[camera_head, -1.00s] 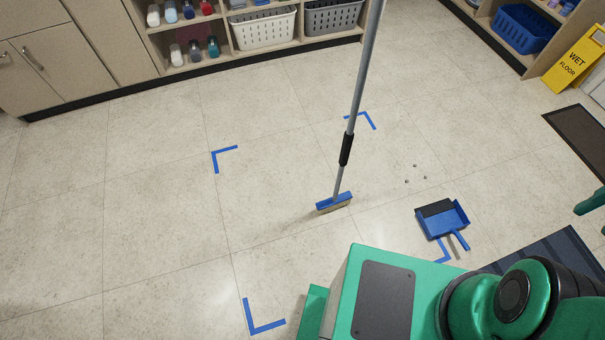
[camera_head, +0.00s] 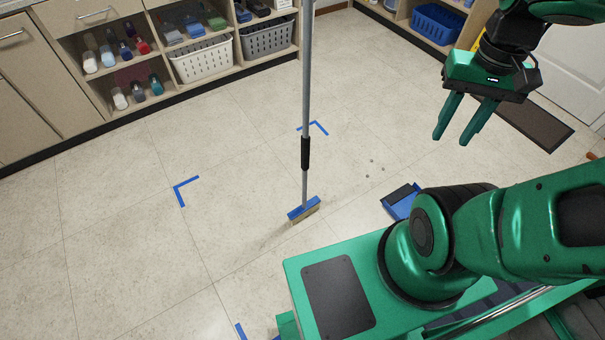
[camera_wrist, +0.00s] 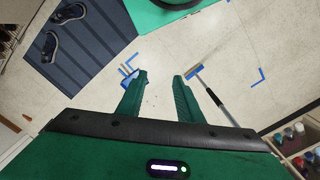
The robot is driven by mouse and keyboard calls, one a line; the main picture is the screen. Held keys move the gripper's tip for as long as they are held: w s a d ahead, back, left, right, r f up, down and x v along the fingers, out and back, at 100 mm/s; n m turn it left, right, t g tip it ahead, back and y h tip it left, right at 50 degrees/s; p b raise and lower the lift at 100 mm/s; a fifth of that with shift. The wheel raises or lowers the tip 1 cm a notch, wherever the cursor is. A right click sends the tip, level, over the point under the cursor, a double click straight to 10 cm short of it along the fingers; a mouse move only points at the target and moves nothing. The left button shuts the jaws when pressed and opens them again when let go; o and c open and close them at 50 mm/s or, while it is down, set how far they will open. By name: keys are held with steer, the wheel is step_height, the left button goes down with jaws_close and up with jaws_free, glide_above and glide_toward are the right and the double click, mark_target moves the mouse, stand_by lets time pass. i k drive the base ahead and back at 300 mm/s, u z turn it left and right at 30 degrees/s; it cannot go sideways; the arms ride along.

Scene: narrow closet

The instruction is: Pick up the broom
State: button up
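The broom (camera_head: 306,110) stands upright on the tiled floor in the head view, with a grey pole, a black grip and a blue head with pale bristles. The pole's top is cut off by the picture edge. It also shows in the wrist view (camera_wrist: 214,98), to the right of the fingers. My gripper (camera_head: 457,137) is in the air to the right of the broom, its two green fingers apart. In the wrist view the gap between the fingertips (camera_wrist: 161,76) is empty, and the broom is not touched.
A blue dustpan (camera_head: 397,203) lies right of the broom, partly behind my arm. Blue tape corners (camera_head: 184,190) mark the floor. Shelves with baskets (camera_head: 203,61) line the back. Open floor surrounds the broom.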

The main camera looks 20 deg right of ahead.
mark_target(306, 207)
steer(key=u, duration=2.95)
steer(key=i, duration=0.95)
steer(key=z, duration=2.6)
